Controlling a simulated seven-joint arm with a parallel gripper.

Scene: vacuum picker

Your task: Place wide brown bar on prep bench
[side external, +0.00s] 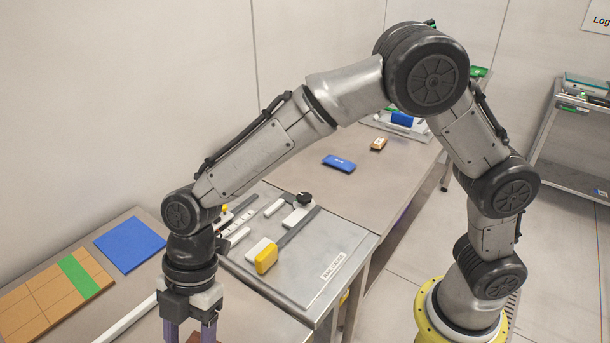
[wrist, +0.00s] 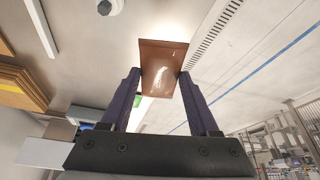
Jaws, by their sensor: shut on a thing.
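My gripper (side external: 190,338) is low in the side external view, with its purple fingers pointing down and their tips cut off by the frame's bottom edge. In the wrist view my gripper (wrist: 161,76) is shut on the wide brown bar (wrist: 163,60), which sits between the two fingertips. A small part of the brown bar (side external: 203,338) also shows between the fingers in the side external view. Grey benches stand below and behind the gripper; the near one (side external: 255,322) is beneath it. I cannot tell which is the prep bench, or whether the bar touches a surface.
A blue square (side external: 130,244) and a brown block board (side external: 35,305) with a green strip lie left of the gripper, near a white rail (side external: 125,319). A metal plate (side external: 345,240) carries a yellow-handled clamp (side external: 266,258). A blue packet (side external: 339,163) lies on the far bench.

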